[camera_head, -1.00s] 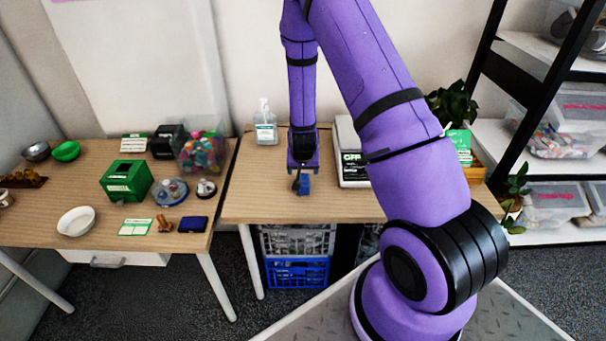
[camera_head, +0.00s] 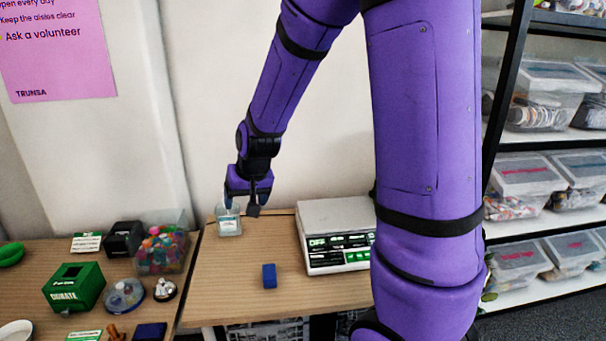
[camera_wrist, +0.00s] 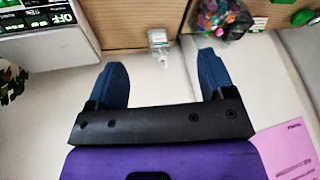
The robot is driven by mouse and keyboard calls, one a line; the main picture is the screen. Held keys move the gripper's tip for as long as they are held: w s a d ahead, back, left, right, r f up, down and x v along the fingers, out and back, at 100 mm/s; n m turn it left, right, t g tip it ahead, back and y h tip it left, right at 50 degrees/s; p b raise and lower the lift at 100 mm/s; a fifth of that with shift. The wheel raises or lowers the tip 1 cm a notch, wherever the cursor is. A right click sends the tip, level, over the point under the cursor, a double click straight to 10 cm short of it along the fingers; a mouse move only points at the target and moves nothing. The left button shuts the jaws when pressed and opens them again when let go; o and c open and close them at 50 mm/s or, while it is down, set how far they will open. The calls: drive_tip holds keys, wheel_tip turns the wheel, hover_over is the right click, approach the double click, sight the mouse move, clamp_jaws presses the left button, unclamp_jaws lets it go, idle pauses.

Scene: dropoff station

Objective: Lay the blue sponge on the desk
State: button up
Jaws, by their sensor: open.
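The blue sponge (camera_head: 269,276) lies on the wooden desk (camera_head: 225,290), left of the white scale, in the head view. Nothing touches it. My gripper (camera_head: 254,208) is raised behind the sponge, near the wall and beside the sanitizer bottle, apart from the sponge. In the wrist view my gripper (camera_wrist: 160,85) has its two dark blue fingers spread wide with nothing between them. The sponge does not clearly show in the wrist view.
A white scale (camera_head: 338,222) stands right of the sponge. A sanitizer bottle (camera_head: 229,220) stands at the desk's back left. The left table holds a green donation box (camera_head: 74,287) and a clear tub of colourful items (camera_head: 162,250). A shelf of bins is at the right.

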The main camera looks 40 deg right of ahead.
drive_tip(key=s+a+r+n, duration=0.2)
drive_tip(key=s+r, duration=0.6)
drive_tip(key=s, duration=0.4)
drive_tip(key=s+a+r+n, duration=0.1)
drive_tip(key=s+a+r, duration=0.1)
drive_tip(key=s+r, duration=0.6)
drive_tip(key=s, duration=0.5)
drive_tip(key=shift+a+n, duration=0.15)
drive_tip(key=shift+n, duration=0.25)
drive_tip(key=shift+w, duration=0.1)
